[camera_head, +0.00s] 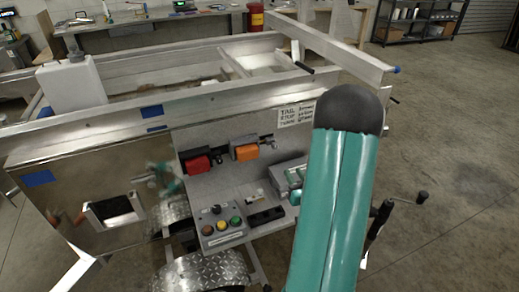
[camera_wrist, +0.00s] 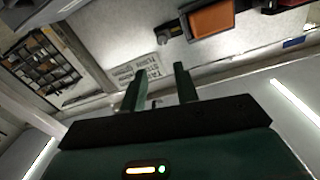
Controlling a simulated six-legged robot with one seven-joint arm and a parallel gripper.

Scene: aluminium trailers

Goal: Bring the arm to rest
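My gripper (camera_wrist: 160,70) shows in the wrist view with its two dark green fingers apart and nothing between them. Beyond the fingers are a printed sign (camera_wrist: 135,68) and an orange light (camera_wrist: 212,20) on a pale panel. In the head view my teal arm link with its black rounded end rises at the right of centre, in front of the trailer (camera_head: 90,150). The fingers cannot be made out in the head view. The same sign (camera_head: 296,114) is just left of the black end there.
The trailer panel carries a red light (camera_head: 197,164) and an orange light (camera_head: 247,152). A button box (camera_head: 220,228) with coloured buttons sits below them. A white container (camera_head: 72,85) stands at the left. A crank handle (camera_head: 421,197) is at the right. Open floor (camera_head: 460,150) lies to the right.

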